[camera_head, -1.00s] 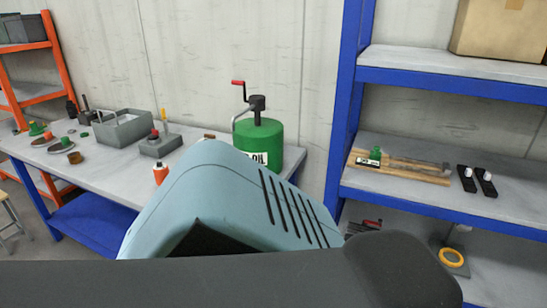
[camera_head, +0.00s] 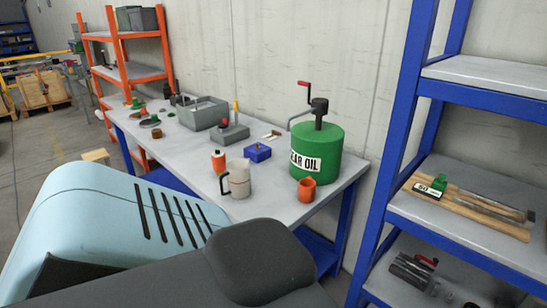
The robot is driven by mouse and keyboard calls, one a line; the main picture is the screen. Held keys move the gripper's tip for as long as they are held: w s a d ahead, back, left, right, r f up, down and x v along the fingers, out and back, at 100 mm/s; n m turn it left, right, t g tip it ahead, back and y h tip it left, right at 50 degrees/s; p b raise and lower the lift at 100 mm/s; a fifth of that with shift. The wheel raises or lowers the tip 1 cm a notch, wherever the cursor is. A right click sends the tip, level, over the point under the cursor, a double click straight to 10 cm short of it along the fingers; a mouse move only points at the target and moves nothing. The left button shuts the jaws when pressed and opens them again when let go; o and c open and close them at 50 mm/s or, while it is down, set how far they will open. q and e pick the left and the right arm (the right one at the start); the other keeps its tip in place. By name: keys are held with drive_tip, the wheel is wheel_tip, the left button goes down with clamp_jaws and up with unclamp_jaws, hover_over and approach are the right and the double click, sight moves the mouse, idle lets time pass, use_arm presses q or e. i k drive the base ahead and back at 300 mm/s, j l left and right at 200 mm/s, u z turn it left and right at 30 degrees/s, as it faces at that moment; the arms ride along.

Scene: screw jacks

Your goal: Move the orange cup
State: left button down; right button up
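The orange cup (camera_head: 307,190) stands upright on the grey workbench (camera_head: 282,204), near its right end. It is just in front of the green gear oil drum (camera_head: 316,152), which has a crank pump on top. A white measuring jug (camera_head: 239,178) with a dark handle stands to the left of the cup. Neither of my grippers shows. A pale blue and dark grey body fills the lower left and hides part of the floor and bench front.
An orange bottle (camera_head: 218,161), a blue box (camera_head: 257,152) and a grey tool tray (camera_head: 203,113) stand further left on the bench. A blue shelf rack (camera_head: 465,232) stands close on the right. An orange rack (camera_head: 135,72) is at the far left.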

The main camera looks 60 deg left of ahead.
sight(307, 191)
drive_tip(key=i+u, duration=0.2)
drive_tip(key=u, duration=0.15)
drive_tip(key=i+l+u, duration=0.2)
drive_tip(key=u, duration=0.2)
drive_tip(key=i+l+u, duration=0.15)
drive_tip(key=u, duration=0.2)
drive_tip(key=i, duration=0.05)
